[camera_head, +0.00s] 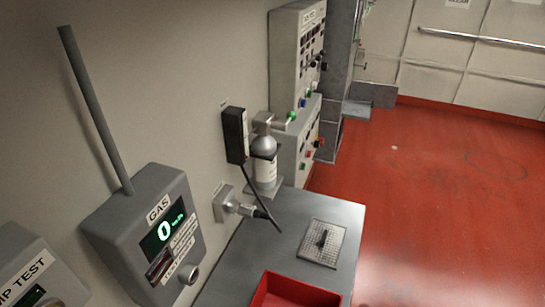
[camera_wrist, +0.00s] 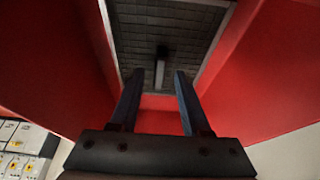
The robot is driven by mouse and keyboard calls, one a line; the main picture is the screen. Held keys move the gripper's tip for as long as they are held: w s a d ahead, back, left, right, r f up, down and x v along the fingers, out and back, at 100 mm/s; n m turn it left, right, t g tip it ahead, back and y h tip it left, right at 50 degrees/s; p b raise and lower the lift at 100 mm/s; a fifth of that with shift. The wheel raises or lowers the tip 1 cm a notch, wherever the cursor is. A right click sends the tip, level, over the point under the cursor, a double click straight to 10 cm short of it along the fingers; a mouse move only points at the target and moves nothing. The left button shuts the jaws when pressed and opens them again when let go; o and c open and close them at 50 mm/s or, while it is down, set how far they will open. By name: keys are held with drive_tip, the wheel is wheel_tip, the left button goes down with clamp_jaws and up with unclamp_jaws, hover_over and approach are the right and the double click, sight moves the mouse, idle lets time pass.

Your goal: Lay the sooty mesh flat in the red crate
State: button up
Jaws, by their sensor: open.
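In the wrist view my gripper (camera_wrist: 158,82) is open, its two dark blue fingers apart. A dark grey mesh panel with a pale metal rim, seemingly the sooty mesh (camera_wrist: 185,48), lies between the red walls of a crate (camera_wrist: 265,65). It looks flat, but its far edge is cut off. A short grey post with a black top stands on it, in line with the gap between my fingers. In the head view a red crate (camera_head: 262,297) is partly cut off at the bottom; whether it is the same crate I cannot tell. My gripper is not in the head view.
A lighter mesh plate (camera_head: 334,236) with a black handle lies on the grey bench (camera_head: 285,222). Red floor at right is open.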

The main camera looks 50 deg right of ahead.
drive_tip(key=v, duration=1.1)
drive_tip(key=shift+b, duration=0.3)
drive_tip(key=shift+a+r, duration=0.1)
drive_tip(key=shift+a, duration=0.05)
